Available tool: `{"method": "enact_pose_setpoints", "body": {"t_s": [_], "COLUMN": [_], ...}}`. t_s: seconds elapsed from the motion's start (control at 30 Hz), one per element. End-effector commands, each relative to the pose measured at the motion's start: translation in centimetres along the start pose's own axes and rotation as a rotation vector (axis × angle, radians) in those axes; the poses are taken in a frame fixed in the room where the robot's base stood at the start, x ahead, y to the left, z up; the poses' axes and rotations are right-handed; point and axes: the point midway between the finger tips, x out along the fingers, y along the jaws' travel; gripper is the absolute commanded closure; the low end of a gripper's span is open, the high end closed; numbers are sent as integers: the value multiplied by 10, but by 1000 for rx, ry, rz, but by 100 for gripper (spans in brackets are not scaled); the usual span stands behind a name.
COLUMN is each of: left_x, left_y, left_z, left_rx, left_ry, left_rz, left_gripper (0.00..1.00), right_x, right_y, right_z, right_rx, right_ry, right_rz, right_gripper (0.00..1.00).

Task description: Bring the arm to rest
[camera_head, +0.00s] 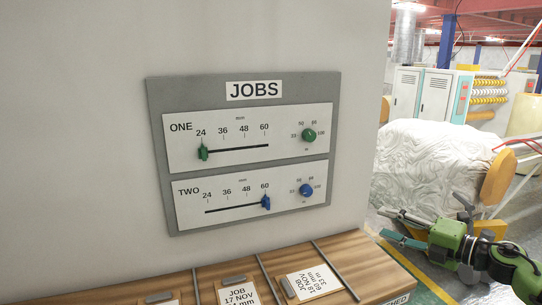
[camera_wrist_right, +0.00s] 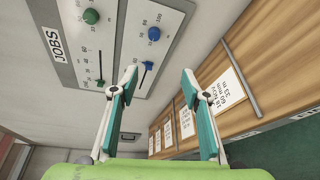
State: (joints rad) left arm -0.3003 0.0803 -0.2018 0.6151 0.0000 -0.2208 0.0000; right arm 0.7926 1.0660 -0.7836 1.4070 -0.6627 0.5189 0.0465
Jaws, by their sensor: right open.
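My right gripper (camera_head: 384,224) is at the lower right of the head view, right of the panel and clear of it. In the right wrist view its two fingers (camera_wrist_right: 158,78) are spread apart with nothing between them. The grey JOBS panel (camera_head: 240,91) is on the wall; it also shows in the wrist view (camera_wrist_right: 62,68). In row ONE the green slider (camera_head: 203,153) stands at 24, beside a green dial (camera_head: 309,135). In row TWO the blue slider (camera_head: 266,202) stands at 60, beside a blue dial (camera_head: 306,190). My left gripper is not in view.
A wooden board (camera_head: 205,279) below the panel holds several white job cards (camera_head: 310,281) and metal dividers. A white wrapped heap (camera_head: 430,160) and grey cabinets (camera_head: 420,92) stand behind my right arm. Floor with a yellow line (camera_head: 425,277) shows at the lower right.

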Motion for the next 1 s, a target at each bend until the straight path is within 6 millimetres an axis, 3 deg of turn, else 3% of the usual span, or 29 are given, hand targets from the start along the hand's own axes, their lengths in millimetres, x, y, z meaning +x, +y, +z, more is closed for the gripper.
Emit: {"method": "enact_pose_setpoints", "body": {"t_s": [0.03, 0.37, 0.63, 0.73, 0.83, 1.0], "left_x": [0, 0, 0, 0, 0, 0], "left_y": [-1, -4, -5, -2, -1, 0], "left_z": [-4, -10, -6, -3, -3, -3], "left_rx": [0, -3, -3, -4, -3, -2], "left_ry": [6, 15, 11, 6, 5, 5], "left_rz": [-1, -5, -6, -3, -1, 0], "left_gripper": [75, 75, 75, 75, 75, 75], "right_x": [8, 41, 58, 54, 35, -24], "right_y": [-3, -6, -28, -51, -87, -162], "right_z": [-11, -52, -100, -126, -154, -218], "right_rx": [22, 189, 488, 683, 915, 1295], "right_ry": [2, -76, -230, -339, -484, -747], "right_rz": [13, 106, 171, 166, 120, -59], "right_gripper": [57, 57, 57, 57, 57, 57]}}
